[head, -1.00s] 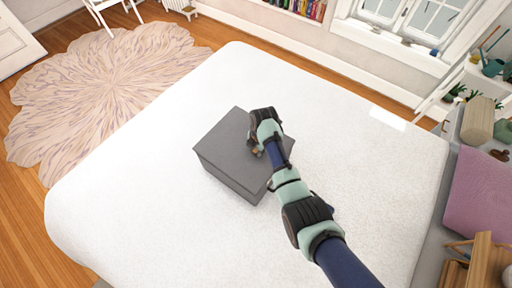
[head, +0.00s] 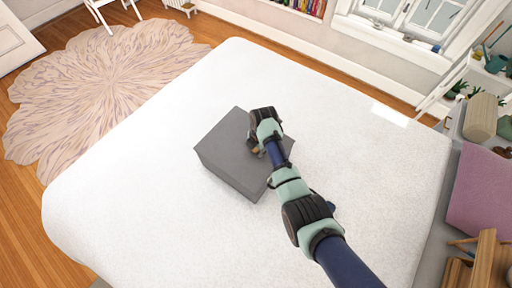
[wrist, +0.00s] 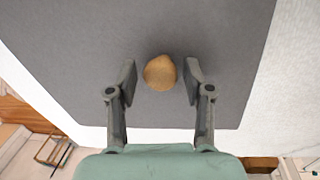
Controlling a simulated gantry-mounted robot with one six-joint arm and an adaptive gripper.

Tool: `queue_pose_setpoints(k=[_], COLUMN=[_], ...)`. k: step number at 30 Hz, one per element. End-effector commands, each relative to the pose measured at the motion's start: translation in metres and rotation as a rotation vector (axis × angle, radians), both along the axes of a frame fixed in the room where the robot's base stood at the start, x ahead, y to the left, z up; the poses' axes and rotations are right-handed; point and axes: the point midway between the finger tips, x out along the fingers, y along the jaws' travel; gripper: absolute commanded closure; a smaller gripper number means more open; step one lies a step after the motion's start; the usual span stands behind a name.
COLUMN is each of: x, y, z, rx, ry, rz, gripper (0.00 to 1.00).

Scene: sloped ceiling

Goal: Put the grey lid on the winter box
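The winter box (head: 232,176) is a dark grey box standing on the white bed. The grey lid (head: 228,135) lies flat on top and looks level with the box's edges. It fills most of the wrist view (wrist: 60,50). A round wooden knob (wrist: 160,73) stands on the lid. My gripper (wrist: 161,68) is over the lid with its fingers spread, one on each side of the knob. A gap shows between the knob and each finger, so nothing is held. In the head view my gripper (head: 257,148) hides part of the lid.
The white bed (head: 130,190) is clear around the box. A window (head: 405,20) is at the back, and a round rug (head: 100,85) is on the floor at left.

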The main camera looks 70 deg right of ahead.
Motion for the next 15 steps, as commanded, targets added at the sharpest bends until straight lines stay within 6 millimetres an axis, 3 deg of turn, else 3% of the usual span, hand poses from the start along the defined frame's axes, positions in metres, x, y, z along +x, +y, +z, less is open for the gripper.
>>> queue_pose_setpoints(k=[10,15], x=[0.0,-0.003], y=[0.0,0.001], z=[0.001,0.025], rx=[0.0,-0.003], ry=[0.0,-0.002], rz=[0.0,0.0], gripper=[0.38,0.38])
